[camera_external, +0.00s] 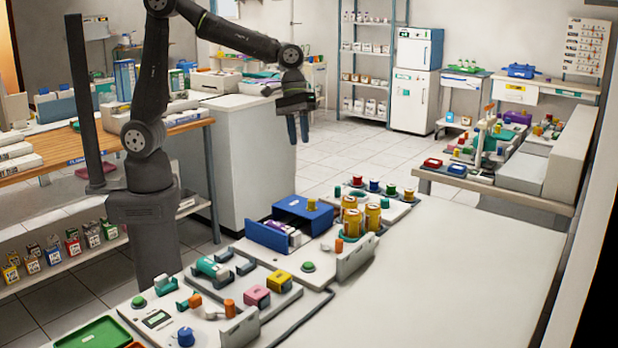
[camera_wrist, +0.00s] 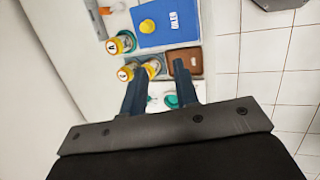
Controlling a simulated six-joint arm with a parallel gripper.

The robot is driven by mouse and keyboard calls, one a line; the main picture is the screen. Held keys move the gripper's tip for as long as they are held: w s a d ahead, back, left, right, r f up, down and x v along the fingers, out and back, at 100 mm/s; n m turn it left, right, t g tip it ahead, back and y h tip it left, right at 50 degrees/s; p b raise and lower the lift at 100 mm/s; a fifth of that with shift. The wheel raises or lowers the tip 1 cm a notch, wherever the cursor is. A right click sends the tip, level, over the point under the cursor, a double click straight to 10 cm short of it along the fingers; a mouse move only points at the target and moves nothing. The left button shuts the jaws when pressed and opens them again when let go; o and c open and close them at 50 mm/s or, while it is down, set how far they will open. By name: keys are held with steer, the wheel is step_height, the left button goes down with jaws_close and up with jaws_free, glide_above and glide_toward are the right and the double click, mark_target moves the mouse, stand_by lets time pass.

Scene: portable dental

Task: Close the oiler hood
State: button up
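My gripper (camera_external: 298,140) hangs in the air above and behind the bench stations, fingers pointing down. In the wrist view its two fingers (camera_wrist: 160,67) are apart with nothing held between them. No part is clearly marked as the oiler hood, so I cannot tell which it is. A blue box (camera_external: 300,215) with a yellow knob (camera_external: 311,204) stands on the bench, its front pulled out over purple contents. The wrist view shows its blue top (camera_wrist: 165,22). An upright pale panel (camera_external: 358,256) stands to its right. Another pale panel (camera_external: 241,330) stands near the front.
A front-left station holds pink (camera_external: 257,296) and yellow (camera_external: 279,281) blocks. A green tray (camera_external: 95,335) lies at the lower left. The white bench top (camera_external: 455,265) is clear on the right.

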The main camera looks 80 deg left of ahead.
steer(key=w+f+n+g, duration=0.1)
steer(key=w, duration=0.1)
steer(key=w+f+n, duration=0.1)
steer(key=w+f, duration=0.1)
steer(key=w, duration=0.1)
steer(key=w+f+g, duration=0.1)
steer(key=w, duration=0.1)
steer(key=shift+w+f+n+g+y, duration=0.15)
steer(key=shift+f+n+g+y, duration=0.15)
steer(key=shift+n, duration=0.1)
jaws_close()
glide_toward(302, 210)
steer(key=w+f, duration=0.2)
steer(key=f, duration=0.1)
steer(key=w+a+f, duration=0.1)
steer(key=f, duration=0.1)
steer(key=shift+f, duration=0.15)
steer(key=shift+s+d, duration=0.2)
steer(key=shift+d, duration=0.15)
steer(key=shift+s+d, duration=0.15)
steer(key=shift+d, duration=0.05)
steer(key=s+d, duration=0.7)
